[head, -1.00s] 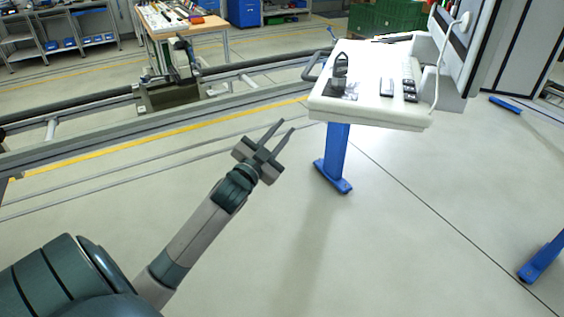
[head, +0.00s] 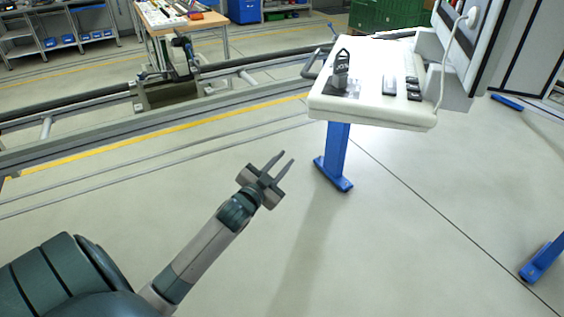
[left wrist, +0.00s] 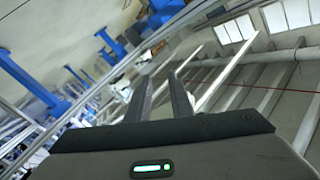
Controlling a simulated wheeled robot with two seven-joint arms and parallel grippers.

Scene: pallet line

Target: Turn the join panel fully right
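The join panel appears to be the white operator console (head: 375,98) at the upper right of the head view, on a blue leg (head: 336,155). It has a light desk top and a screen (head: 468,40) seen edge-on at its right. A small black device (head: 341,72) stands on the desk top. My left gripper (head: 283,157) is in the air, below and left of the console and apart from it. Its two fingers are spread with nothing between them. They also show in the left wrist view (left wrist: 162,98). My right gripper is in neither view.
A rail conveyor (head: 100,135) crosses the left and back. A wooden workbench (head: 180,18) with parts stands behind it. A green crate (head: 383,15) is behind the console. Another blue foot (head: 540,260) stands at the right. The floor around my left gripper is clear.

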